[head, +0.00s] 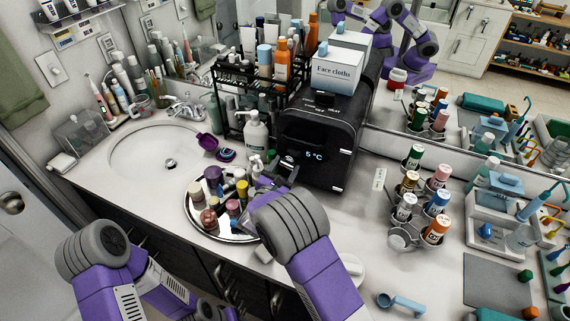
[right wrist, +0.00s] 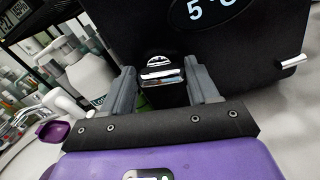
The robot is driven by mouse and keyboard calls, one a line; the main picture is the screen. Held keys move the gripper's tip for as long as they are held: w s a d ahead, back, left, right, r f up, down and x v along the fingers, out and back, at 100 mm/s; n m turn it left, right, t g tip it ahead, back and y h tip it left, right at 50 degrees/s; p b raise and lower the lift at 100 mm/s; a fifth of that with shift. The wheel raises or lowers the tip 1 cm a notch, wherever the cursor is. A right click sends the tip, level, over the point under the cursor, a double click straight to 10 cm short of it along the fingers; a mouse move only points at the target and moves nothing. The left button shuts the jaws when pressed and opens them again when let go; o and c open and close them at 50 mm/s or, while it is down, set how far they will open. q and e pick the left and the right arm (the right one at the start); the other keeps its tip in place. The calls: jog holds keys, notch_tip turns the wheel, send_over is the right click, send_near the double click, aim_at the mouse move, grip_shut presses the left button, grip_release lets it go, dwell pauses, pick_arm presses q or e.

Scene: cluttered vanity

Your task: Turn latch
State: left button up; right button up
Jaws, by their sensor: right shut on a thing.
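A black mini fridge (head: 322,135) with a "5 °C" display stands on the counter against the mirror. Its front also fills the top of the right wrist view (right wrist: 235,50). The latch (right wrist: 163,74), a small dark block with a silver face, sits on the fridge front below the display. My right gripper (head: 284,172) reaches the lower left of the fridge front. In the right wrist view its two grey fingers (right wrist: 163,92) stand on either side of the latch, shut on it. My left arm shows at the lower left of the head view, its gripper out of sight.
A round mirrored tray (head: 240,236) of small bottles lies under my right arm. A white pump bottle (head: 256,133) stands left of the fridge, before a black rack (head: 232,76). A "Face cloths" box (head: 338,70) sits on top. A bottle carousel (head: 400,240) stands right.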

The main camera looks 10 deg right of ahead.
jog(key=shift+a+n+p, duration=0.1)
jog(key=shift+n+p, duration=0.65)
jog(key=shift+n, duration=0.55)
jog(key=o, duration=1)
jog(key=shift+o, duration=0.3)
jog(key=shift+r, duration=0.1)
